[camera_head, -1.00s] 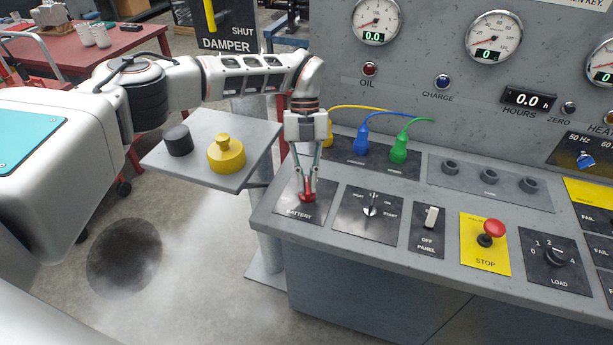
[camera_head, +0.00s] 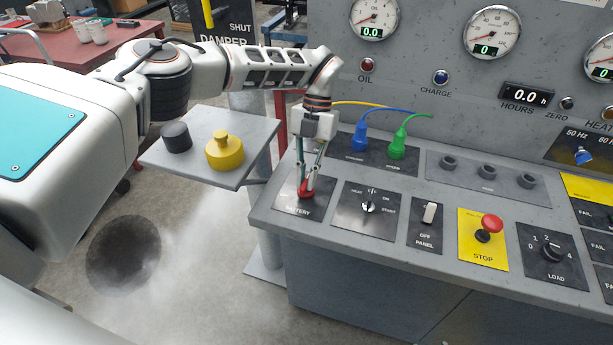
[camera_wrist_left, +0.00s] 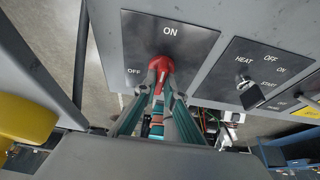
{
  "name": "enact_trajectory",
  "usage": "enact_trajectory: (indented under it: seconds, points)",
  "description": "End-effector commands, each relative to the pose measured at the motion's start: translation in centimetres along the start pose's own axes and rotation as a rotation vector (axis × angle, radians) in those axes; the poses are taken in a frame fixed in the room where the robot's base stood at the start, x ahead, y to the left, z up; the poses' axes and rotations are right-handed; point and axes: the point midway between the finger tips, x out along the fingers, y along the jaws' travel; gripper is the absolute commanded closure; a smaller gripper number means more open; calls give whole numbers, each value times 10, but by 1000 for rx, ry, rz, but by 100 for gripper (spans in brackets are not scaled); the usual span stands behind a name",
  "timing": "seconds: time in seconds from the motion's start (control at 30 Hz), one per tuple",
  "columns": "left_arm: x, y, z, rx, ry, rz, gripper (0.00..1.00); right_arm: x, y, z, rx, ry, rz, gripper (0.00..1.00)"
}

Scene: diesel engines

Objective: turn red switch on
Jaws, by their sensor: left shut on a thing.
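The red switch (camera_head: 306,190) is on the black plate marked BATTERY at the left end of the sloping control panel. In the left wrist view the red switch (camera_wrist_left: 161,66) is between my fingertips, with ON above it and OFF to its left. My left gripper (camera_head: 308,186) points down and is shut on the red switch. Its fingers (camera_wrist_left: 160,88) hide part of the switch, so its exact angle is hard to read. My right gripper is not in view.
Right of the switch are the HEAT/START key switch (camera_head: 368,206), the panel toggle (camera_head: 430,213) and the red stop button (camera_head: 491,224). Blue (camera_head: 360,137) and green (camera_head: 397,144) plugs stand behind. A side shelf (camera_head: 190,185) holds a yellow knob (camera_head: 224,152) and a black knob (camera_head: 177,138).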

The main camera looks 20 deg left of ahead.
Motion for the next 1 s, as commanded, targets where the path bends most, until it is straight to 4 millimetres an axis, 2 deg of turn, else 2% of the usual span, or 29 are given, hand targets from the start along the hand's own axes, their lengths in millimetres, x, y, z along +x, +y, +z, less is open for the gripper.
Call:
enact_trajectory:
  seconds: [0.2,0.23,0.3,0.6,0.73,0.87,1.0]
  points:
    - [0,0,0,3,-1,1,100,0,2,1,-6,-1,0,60]
    - [0,0,0,3,-1,1,88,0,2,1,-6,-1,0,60]
    - [0,0,0,2,-1,1,74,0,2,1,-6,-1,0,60]
    - [0,0,0,1,-1,0,74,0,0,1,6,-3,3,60]
    - [-6,0,0,1,-2,1,74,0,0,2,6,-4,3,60]
    - [-24,0,1,0,-4,1,74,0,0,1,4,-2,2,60]
    - [-54,0,1,-2,-6,2,74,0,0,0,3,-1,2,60]
